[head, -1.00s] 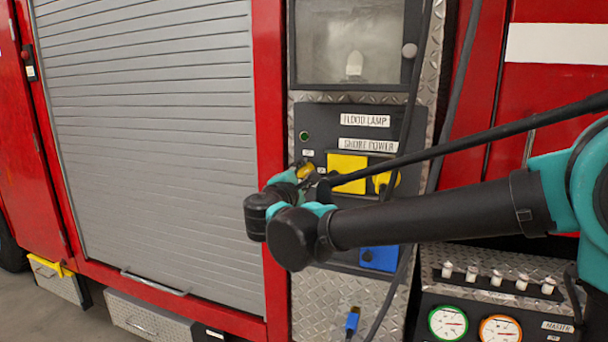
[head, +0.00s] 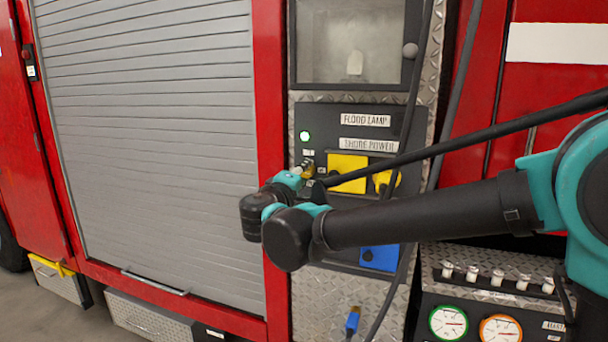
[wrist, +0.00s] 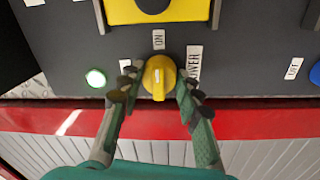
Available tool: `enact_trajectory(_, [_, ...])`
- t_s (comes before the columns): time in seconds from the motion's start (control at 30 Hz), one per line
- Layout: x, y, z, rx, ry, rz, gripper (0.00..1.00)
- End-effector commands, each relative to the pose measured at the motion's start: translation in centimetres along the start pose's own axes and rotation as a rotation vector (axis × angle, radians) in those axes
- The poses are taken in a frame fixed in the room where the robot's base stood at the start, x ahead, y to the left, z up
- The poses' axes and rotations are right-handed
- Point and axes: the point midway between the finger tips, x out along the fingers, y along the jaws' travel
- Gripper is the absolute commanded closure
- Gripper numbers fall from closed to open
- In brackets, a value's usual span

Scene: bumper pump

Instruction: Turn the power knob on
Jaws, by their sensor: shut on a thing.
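The yellow power knob (wrist: 160,88) sits on the dark panel in the wrist view, with the ON label (wrist: 158,40) and a partly covered POWER label (wrist: 194,62) around it. Its white mark lines up toward the ON label. My gripper (wrist: 157,76) has one finger on each side of the knob and is shut on it. In the head view, my gripper (head: 303,174) is at the panel's left side and the knob (head: 308,168) is partly hidden. A green light (head: 305,136) on the panel is lit; it also glows in the wrist view (wrist: 96,78).
A yellow square cover (head: 347,172) and a yellow plug (head: 383,182) are right of the knob. A black cable (head: 450,145) runs across above my arm. A blue cover (head: 380,257) is lower on the panel. A grey roller shutter (head: 150,130) is at left.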

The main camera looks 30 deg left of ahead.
Motion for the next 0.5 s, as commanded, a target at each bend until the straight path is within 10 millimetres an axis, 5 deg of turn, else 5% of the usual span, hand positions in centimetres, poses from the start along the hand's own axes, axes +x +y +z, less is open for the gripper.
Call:
enact_trajectory(0.47, [-0.06,-0.15,0.1,0.014,-0.002,-0.003,0.95])
enact_trajectory(0.5, [-0.06,-0.15,0.1,0.014,-0.002,-0.003,0.63])
